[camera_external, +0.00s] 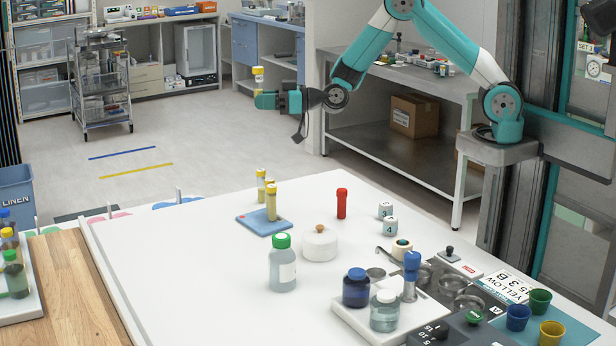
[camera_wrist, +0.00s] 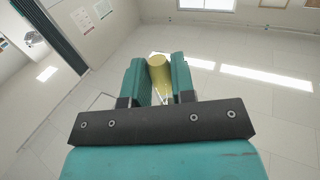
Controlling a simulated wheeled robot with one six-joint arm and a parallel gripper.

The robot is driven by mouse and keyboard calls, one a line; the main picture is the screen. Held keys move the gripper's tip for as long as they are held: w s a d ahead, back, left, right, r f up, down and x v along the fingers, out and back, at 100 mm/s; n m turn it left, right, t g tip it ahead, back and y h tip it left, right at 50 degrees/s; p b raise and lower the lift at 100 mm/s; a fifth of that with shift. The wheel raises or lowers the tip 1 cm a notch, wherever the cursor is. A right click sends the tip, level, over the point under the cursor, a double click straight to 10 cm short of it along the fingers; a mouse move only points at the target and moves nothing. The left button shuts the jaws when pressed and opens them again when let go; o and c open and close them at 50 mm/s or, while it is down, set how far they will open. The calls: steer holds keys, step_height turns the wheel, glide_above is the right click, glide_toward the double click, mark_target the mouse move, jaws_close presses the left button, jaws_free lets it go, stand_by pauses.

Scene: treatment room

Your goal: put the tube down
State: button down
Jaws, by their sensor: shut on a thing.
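My gripper (camera_external: 266,101) is shut on a yellow tube (camera_external: 258,78) with a pale band. It is held in the air beyond the far side of the white table (camera_external: 180,260), well above table height. The tube stands about upright and projects above the fingers. In the wrist view the yellow tube (camera_wrist: 160,68) sits between the two teal fingers (camera_wrist: 158,85); its lower part is hidden. Similar yellow tubes (camera_external: 271,203) stand on or by a blue pad (camera_external: 262,224) on the table. A red tube (camera_external: 342,204) stands upright to their right.
A green-capped bottle (camera_external: 283,268) and a round white pot (camera_external: 320,245) stand mid-table. Numbered white jars (camera_external: 386,211) stand at right. Bottles (camera_external: 356,288), metal bowls and coloured cups (camera_external: 540,302) crowd the front right. The table's left part is clear.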

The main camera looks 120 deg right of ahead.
step_height(320, 180, down, 20)
steer(key=b, duration=0.1)
steer(key=shift+r, duration=0.15)
